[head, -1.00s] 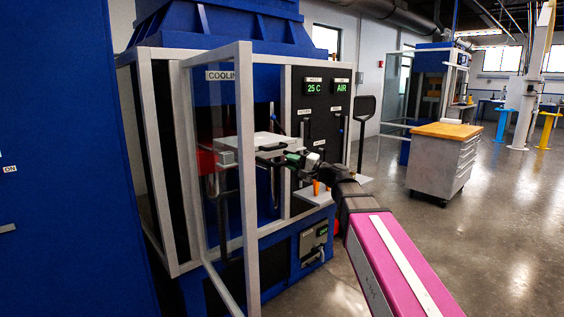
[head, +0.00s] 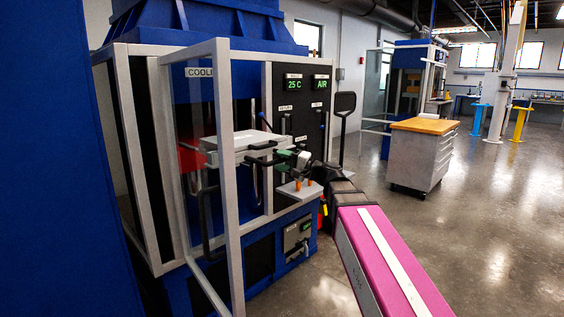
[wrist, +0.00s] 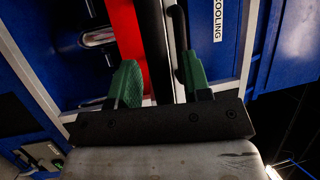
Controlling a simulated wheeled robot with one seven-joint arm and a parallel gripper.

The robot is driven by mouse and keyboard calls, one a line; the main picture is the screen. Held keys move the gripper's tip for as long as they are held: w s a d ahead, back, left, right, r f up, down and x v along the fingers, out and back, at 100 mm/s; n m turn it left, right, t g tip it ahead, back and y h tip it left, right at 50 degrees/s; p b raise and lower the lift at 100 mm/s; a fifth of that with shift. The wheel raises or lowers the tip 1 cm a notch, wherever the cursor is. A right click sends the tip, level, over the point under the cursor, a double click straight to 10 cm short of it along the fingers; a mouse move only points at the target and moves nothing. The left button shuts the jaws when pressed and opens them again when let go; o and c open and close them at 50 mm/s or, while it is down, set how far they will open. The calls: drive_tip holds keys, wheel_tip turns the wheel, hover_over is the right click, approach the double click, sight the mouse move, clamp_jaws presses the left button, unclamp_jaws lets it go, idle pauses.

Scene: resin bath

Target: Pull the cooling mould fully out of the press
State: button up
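The mould, a flat light grey slab (head: 238,139), sits level at the front of the blue cooling press (head: 250,20), seen partly through the open guard. How much of it is still inside is hard to tell. A dark handle (head: 262,147) shows at its front right. My gripper (head: 290,156) is just right of this handle, with green fingers. In the wrist view the two green fingers of my gripper (wrist: 158,85) stand apart. A dark upright bar (wrist: 177,45) shows close to the right finger; whether they touch is unclear.
The glazed guard door (head: 222,150) with a pale frame stands open at the front left. A small pale shelf with orange pegs (head: 302,184) lies below my gripper. A wood-topped cabinet (head: 421,155) stands at right. Open floor (head: 480,230) lies on the right.

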drive_tip(key=shift+d, duration=0.1)
drive_tip(key=v, duration=1)
drive_tip(key=shift+d, duration=0.3)
drive_tip(key=shift+f, duration=0.1)
wheel_tip(320, 180, down, 24)
drive_tip(key=s+d+g+h, duration=0.2)
drive_tip(key=d+g+h, duration=0.1)
drive_tip(key=h, duration=0.6)
drive_tip(key=s+d+f+n+g+h, duration=0.1)
drive_tip(key=s+d+f+h, duration=0.3)
drive_tip(key=f, duration=0.5)
drive_tip(key=s+d+f+n+g+h, duration=0.1)
drive_tip(key=s+d+f+g+h, duration=0.1)
drive_tip(key=s+d+f+h, duration=0.3)
drive_tip(key=d+f+h, duration=0.1)
drive_tip(key=d+f, duration=0.2)
drive_tip(key=f, duration=0.2)
drive_tip(key=shift+d+n, duration=0.3)
drive_tip(key=shift+n, duration=0.1)
drive_tip(key=shift+f, duration=0.15)
